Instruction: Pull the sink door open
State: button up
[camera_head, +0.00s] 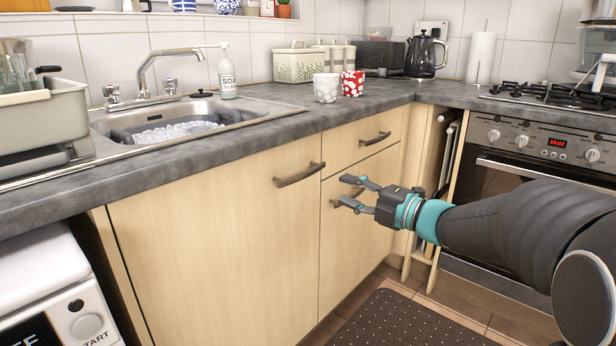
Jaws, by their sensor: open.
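The sink door (210,245) is a wide light-wood cabinet door below the sink (200,122), and it looks shut. Its dark handle (299,175) is a bar near the upper right corner of the door. My gripper (342,190) reaches in from the right, with its two fingers spread apart and pointing left. It is open with nothing between the fingers. In the picture it lies right of and a little below the sink door's handle, in front of the narrower cabinet front. It partly hides a second handle (350,197) there.
A drawer with a handle (375,139) is above the narrower cabinet front. The oven (530,165) stands at right and a white appliance (60,285) at lower left. A dark mat (400,322) lies on the floor. The space before the sink door looks clear.

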aim_at(306, 175)
jog(key=x, duration=1.3)
jog(key=shift+p, duration=0.4)
grip_shut()
